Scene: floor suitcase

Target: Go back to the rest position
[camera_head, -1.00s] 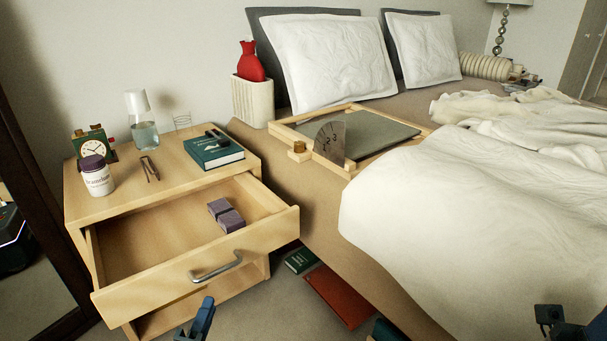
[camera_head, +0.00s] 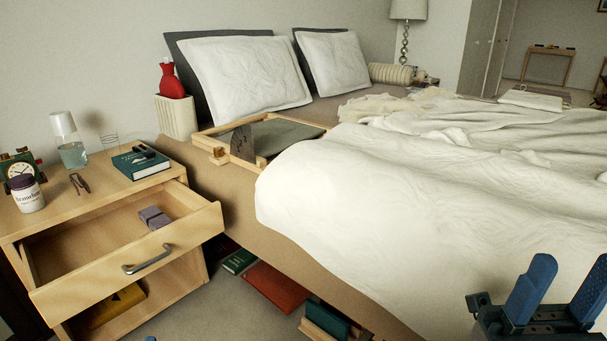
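My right gripper (camera_head: 573,270) is at the lower right in the head view, in front of the bed. Its two blue fingers stand apart with nothing between them. Of my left gripper, only a tiny blue tip (camera_head: 150,338) shows at the bottom edge, below the nightstand drawer. The rest of it is out of frame, so its opening cannot be seen.
The nightstand drawer (camera_head: 130,263) is pulled out, with purple-grey boxes (camera_head: 155,217) inside. A jar, clock, glass carafe and green book (camera_head: 140,162) stand on top. The bed (camera_head: 400,215) fills the right. Red (camera_head: 275,287) and green books lie below its edge.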

